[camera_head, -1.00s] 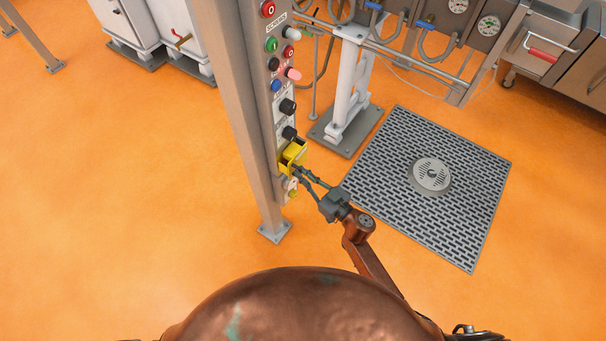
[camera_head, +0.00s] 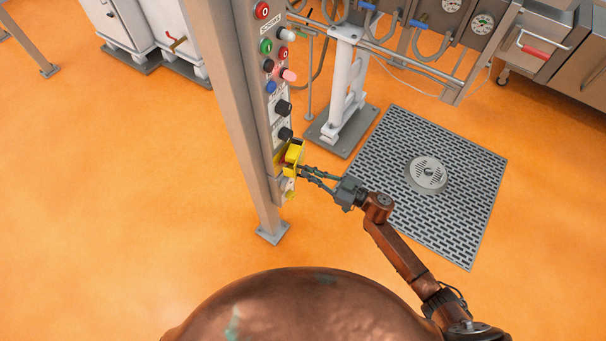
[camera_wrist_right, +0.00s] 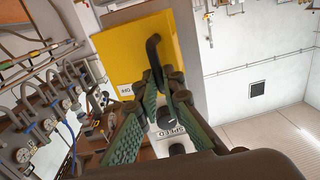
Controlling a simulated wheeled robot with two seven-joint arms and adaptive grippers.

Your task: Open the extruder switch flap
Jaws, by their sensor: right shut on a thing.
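The yellow extruder switch flap (camera_head: 297,153) is low on the grey control panel on a post. It stands out from the panel at an angle, with a small bit of red and yellow showing beside it. In the right wrist view the flap (camera_wrist_right: 135,55) is a broad yellow plate with a dark bent handle (camera_wrist_right: 152,48). My right gripper (camera_head: 303,171) reaches the flap from the right. In the wrist view its green fingers (camera_wrist_right: 164,84) are closed around the lower end of the handle. My left gripper is not in view.
Several buttons and dark knobs (camera_head: 283,107) sit on the panel above the flap. The post's foot (camera_head: 273,233) stands on the orange floor. A white stand (camera_head: 345,85) is behind, and a floor grate (camera_head: 465,180) lies right. The floor left of the post is clear.

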